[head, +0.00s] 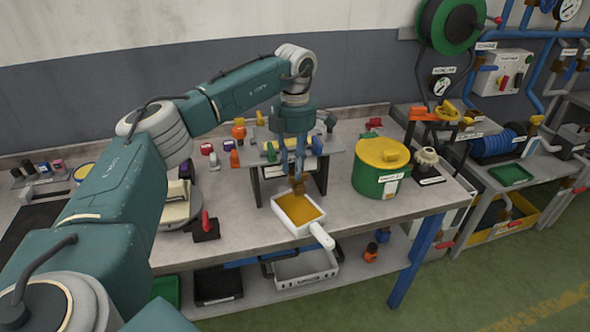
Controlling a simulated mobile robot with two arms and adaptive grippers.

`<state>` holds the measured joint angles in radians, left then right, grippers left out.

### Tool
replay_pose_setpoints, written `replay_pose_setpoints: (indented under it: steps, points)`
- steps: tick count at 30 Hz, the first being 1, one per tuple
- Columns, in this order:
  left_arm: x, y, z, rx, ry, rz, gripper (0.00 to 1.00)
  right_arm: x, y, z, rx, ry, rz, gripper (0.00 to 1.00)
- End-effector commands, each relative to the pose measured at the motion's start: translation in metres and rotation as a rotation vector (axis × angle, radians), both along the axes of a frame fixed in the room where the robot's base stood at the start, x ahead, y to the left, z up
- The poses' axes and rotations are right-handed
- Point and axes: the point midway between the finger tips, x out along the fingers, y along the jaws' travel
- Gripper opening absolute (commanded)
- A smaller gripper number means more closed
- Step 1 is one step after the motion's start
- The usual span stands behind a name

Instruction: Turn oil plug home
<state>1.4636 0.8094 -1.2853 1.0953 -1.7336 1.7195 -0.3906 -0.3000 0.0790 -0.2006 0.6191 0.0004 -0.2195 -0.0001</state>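My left arm comes in from the left and its gripper (299,177) points down at the front of the grey bench stand. A small brown, brass-like piece (298,187) shows right at the fingertips; it may be the oil plug. The fingers are too small and overlapped to tell whether they are shut on it. Just below is a white long-handled pan (316,229) with amber oil (298,208) in it. The stand (321,142) is partly hidden behind my gripper. My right gripper is not in view.
A green canister with a yellow lid (381,152) stands right of the stand. Small coloured items (238,132) sit at the back and left. A red-handled tool (206,228) lies left of the pan. The bench top (400,207) is clear at the front right.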

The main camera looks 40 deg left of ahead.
Motion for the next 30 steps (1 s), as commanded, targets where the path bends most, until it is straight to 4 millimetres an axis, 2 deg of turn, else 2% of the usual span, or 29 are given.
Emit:
replay_pose_setpoints:
  steps: [6,13,19,30]
  points:
    - [0.001,0.000,0.049,-0.001,-0.005,0.001,0.27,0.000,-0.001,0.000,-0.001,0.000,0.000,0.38]
    - [0.001,-0.001,0.089,-0.001,-0.004,-0.001,0.27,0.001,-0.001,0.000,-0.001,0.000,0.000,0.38]
    - [0.000,0.000,0.102,0.000,-0.002,0.000,0.27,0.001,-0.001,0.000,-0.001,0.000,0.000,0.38]
    - [0.000,0.000,0.102,-0.001,-0.002,0.000,0.27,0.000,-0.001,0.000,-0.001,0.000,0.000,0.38]
